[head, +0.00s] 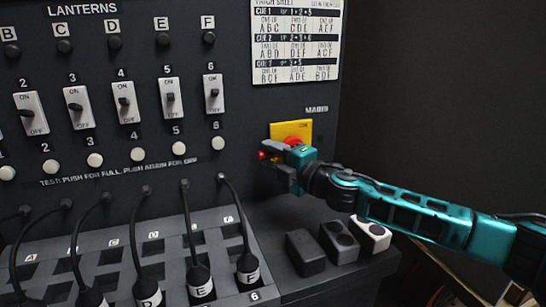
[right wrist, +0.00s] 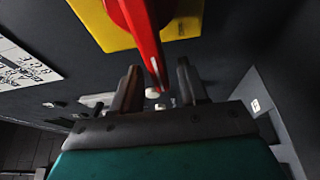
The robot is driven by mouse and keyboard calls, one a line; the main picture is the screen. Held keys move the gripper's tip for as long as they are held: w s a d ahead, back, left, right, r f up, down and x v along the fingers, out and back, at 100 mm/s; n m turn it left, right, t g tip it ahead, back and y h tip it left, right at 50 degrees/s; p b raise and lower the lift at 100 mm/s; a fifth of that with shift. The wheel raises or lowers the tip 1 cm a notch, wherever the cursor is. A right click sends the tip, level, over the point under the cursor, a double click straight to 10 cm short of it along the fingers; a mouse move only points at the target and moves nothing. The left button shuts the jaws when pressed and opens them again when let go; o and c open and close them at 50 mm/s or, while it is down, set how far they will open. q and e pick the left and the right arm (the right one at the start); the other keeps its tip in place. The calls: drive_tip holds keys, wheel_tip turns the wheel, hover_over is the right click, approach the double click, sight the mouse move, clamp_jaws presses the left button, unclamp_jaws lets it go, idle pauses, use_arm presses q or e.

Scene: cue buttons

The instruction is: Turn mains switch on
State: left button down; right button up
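The mains switch is a red handle (head: 292,141) on a yellow plate (head: 296,127) at the right of the dark panel, under the label MAINS. In the right wrist view the red handle (right wrist: 146,38) runs down from the yellow plate (right wrist: 95,22), its tip at the gap between my fingers. My right gripper (head: 266,160) is at the switch, covering part of it in the head view. In the wrist view its two fingers (right wrist: 159,88) are apart, one on each side of the handle's tip. I cannot tell whether either touches it. My left gripper is not in view.
Left on the panel are several white-plated toggle switches (head: 170,98), white push buttons (head: 179,148) and black knobs (head: 209,38). A patch sheet (head: 296,45) hangs above the mains switch. Cables (head: 188,225) plug into a grid below. Small blocks (head: 340,242) sit on the ledge under my right arm.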

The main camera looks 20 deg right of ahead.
drive_tip(key=c, duration=0.7)
clamp_jaws()
